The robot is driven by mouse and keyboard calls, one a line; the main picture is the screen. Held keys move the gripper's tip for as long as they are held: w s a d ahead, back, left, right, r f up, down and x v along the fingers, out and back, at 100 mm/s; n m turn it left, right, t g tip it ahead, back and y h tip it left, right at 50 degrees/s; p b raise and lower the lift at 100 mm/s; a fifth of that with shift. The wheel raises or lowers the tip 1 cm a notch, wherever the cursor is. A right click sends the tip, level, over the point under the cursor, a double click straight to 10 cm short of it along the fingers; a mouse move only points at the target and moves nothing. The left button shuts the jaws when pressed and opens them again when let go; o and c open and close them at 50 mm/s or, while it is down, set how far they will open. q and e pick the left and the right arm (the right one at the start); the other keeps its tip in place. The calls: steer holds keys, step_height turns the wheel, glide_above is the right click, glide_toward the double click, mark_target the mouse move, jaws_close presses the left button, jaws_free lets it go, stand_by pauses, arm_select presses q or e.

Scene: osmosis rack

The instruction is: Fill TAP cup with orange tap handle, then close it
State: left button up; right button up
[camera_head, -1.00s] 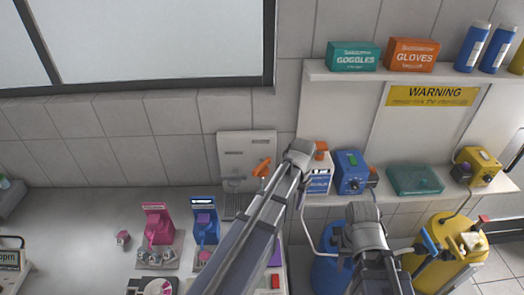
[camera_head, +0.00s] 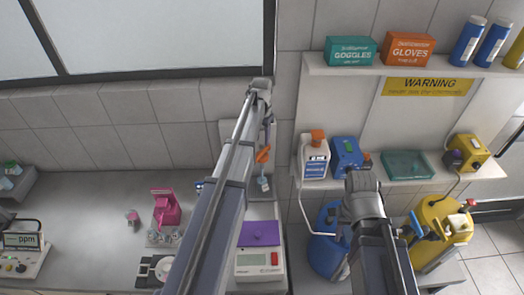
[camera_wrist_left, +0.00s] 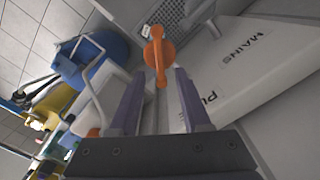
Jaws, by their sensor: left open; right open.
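The orange tap handle (camera_head: 263,154) is on the wall unit in the head view. In the left wrist view, the orange handle (camera_wrist_left: 158,55) lies between the open fingers of my left gripper (camera_wrist_left: 160,78), with no clear grip on it. My right gripper (camera_head: 362,185) is open and empty in front of the right shelf.
A scale with a purple tray (camera_head: 260,233) stands below the tap. A pink dispenser (camera_head: 165,208) is to the left. A white bottle with an orange cap (camera_head: 314,160) and a blue box (camera_head: 346,155) stand on the lower shelf. My left arm hides part of the bench.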

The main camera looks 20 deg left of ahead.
mark_target(262, 151)
arm_select(q)
step_height(262, 151, down, 6)
steer(key=b, duration=0.5)
steer(key=shift+f+b, duration=0.25)
steer(key=shift+b, duration=0.15)
jaws_close()
